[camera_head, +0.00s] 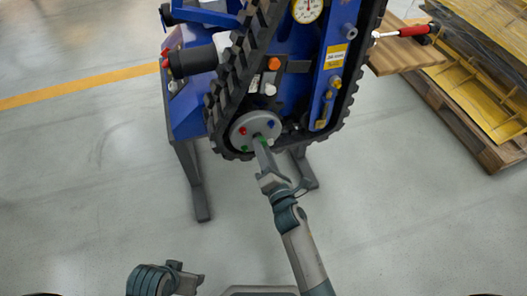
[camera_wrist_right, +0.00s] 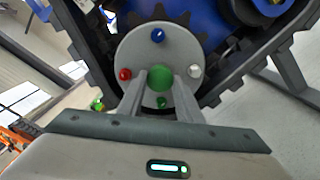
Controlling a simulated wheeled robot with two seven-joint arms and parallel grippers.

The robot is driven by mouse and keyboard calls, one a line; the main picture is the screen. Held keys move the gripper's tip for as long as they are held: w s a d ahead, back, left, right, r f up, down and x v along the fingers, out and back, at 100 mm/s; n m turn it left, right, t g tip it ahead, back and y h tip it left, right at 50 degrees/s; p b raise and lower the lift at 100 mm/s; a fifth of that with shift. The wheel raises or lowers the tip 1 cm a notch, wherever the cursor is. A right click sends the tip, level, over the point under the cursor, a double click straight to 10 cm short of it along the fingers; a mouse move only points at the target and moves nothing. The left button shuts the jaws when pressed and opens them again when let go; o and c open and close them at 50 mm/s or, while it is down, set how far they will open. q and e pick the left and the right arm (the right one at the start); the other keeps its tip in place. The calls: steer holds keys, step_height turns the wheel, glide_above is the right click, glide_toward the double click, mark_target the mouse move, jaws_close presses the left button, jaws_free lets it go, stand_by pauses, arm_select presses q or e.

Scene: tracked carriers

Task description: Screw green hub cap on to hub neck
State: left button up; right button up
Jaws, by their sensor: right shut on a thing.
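The grey round hub (camera_head: 241,124) sits at the lower end of the black track. It also shows in the right wrist view (camera_wrist_right: 135,50), with blue, red, white and small green knobs around its face. The green hub cap (camera_wrist_right: 159,74) is at the hub's centre, between the fingertips of my right gripper (camera_wrist_right: 160,80). In the head view my right gripper (camera_head: 260,143) reaches up to the hub and is shut on the cap. The hub neck is hidden behind the cap; I cannot tell how far the cap is seated. My left gripper (camera_head: 188,279) is low at left, away from the hub.
The blue carrier frame (camera_head: 305,75) with its black toothed track (camera_head: 222,98) surrounds the hub, on grey legs (camera_head: 195,185). A wooden pallet (camera_head: 470,125) with yellow parts and a red-handled tool (camera_head: 412,31) stand at right. The floor in front is clear.

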arm_select(q)
steer(key=shift+f, duration=0.2)
arm_select(e)
steer(key=shift+w+a, duration=0.25)
steer(key=shift+w, duration=0.45)
steer(key=o, duration=1.1)
arm_select(q)
steer(key=shift+w+d+r+t+b, duration=0.25)
steer(key=shift+w+d+t+b, duration=0.15)
steer(key=shift+w+d, duration=0.3)
arm_select(e)
steer(key=v, duration=1.7)
steer(key=shift+s, duration=0.15)
arm_select(q)
steer(key=shift+s, duration=0.15)
